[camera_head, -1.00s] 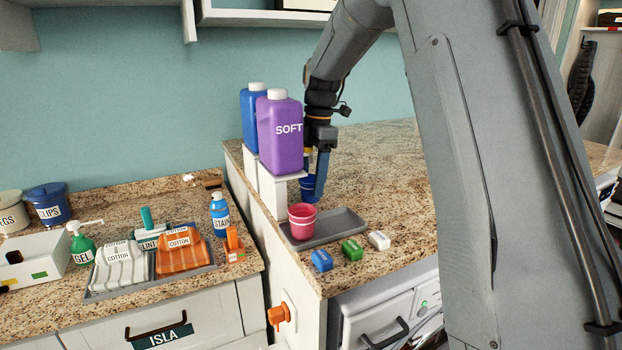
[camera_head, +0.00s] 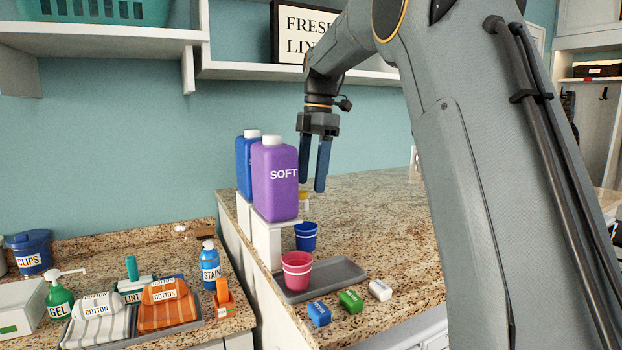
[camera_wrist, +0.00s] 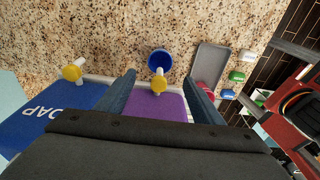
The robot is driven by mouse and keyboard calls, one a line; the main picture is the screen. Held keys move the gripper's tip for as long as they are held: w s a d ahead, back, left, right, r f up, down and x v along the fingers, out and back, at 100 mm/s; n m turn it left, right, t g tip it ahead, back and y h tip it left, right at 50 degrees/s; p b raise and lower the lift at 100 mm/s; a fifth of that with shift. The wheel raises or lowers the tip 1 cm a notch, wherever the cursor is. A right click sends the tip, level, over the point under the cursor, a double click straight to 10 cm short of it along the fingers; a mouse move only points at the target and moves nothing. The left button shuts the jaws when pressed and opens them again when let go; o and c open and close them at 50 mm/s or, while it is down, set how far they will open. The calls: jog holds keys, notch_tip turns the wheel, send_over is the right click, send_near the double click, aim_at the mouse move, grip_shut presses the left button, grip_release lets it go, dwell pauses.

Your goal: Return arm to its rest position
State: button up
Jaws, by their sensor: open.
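My gripper (camera_head: 314,165) is open and empty, its two blue fingers pointing down in the air to the right of the purple SOFT jug (camera_head: 275,185). In the wrist view, the fingers (camera_wrist: 162,92) spread apart above the counter. A blue cup (camera_head: 306,238) stands on the counter below the gripper, apart from it. A pink cup (camera_head: 297,275) stands on the grey tray (camera_head: 342,272). My arm reaches in from the right of the head view.
The blue jug (camera_head: 244,165) and SOFT jug stand on white risers (camera_head: 266,245). Blue (camera_head: 319,313), green (camera_head: 350,301) and white (camera_head: 380,290) blocks lie before the tray. A wall shelf (camera_head: 290,72) hangs behind my arm. The right counter is mostly clear.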

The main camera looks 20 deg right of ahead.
jog(key=shift+r, duration=0.3)
